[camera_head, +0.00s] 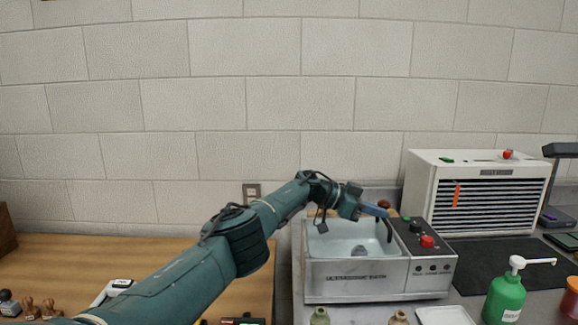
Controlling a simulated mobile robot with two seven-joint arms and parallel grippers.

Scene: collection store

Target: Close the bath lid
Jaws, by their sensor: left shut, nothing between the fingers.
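The bath (330,283) is a grey metal box at centre right, with an open basin whose pale inside shows from above. A small grey thing (359,251) shows inside the basin. A control panel with a black and a red knob (427,242) is on its right. I cannot clearly make out the lid; a tan edge (322,213) and a brown knob (383,203) show behind the basin, partly hidden by my arm. My left gripper (388,226), blue with dark fingertips, is shut and empty above the basin's back right corner. My right gripper is out of view.
A white slatted cabinet (478,190) stands right of the bath, a dark mat (490,262) in front of it. A green pump bottle (505,295) is at front right. Small bottles (320,316) and a white tray (444,315) stand before the bath. A wall is behind.

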